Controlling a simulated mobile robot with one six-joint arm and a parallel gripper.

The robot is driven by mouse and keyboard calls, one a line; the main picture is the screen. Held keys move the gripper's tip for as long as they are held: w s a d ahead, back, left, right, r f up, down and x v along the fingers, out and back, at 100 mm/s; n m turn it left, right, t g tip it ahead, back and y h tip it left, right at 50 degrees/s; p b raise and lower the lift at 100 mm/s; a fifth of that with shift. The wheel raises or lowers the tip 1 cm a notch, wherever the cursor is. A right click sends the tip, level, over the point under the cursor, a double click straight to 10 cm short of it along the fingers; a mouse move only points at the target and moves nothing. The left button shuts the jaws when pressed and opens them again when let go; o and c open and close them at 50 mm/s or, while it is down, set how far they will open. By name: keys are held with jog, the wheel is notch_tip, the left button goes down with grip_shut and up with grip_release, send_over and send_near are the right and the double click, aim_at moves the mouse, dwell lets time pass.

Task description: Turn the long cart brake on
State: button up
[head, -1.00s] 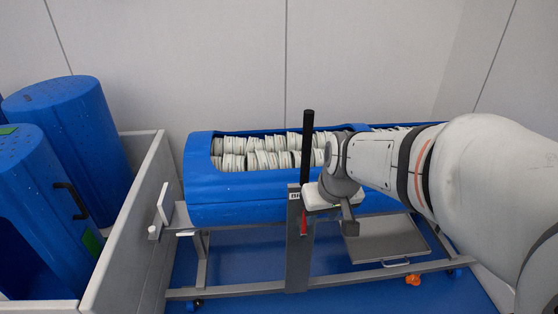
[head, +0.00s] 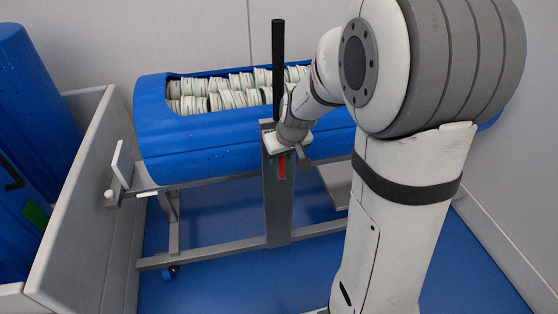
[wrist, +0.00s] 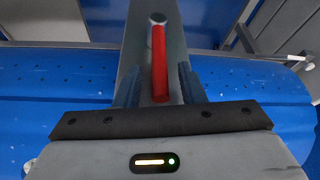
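The long cart (head: 200,185) is a grey metal frame bearing a long blue tub (head: 225,155) filled with rows of pale discs. A grey post with a black upright handle (head: 278,70) stands at its near side. The red brake lever (head: 282,167) is on this post, below my gripper in the head view. In the wrist view the red lever (wrist: 159,60) runs between the two dark fingers of my gripper (wrist: 158,88). The fingers are apart, with a gap on each side of the lever. In the head view my wrist hides the lever's upper part.
A caster (head: 170,271) shows under the cart's left end. Blue floor (head: 235,285) is open in front of the cart. Grey walls close off the back and right.

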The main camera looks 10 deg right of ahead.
jog(key=shift+x, duration=0.8)
jog(key=shift+c, duration=0.6)
grip_shut()
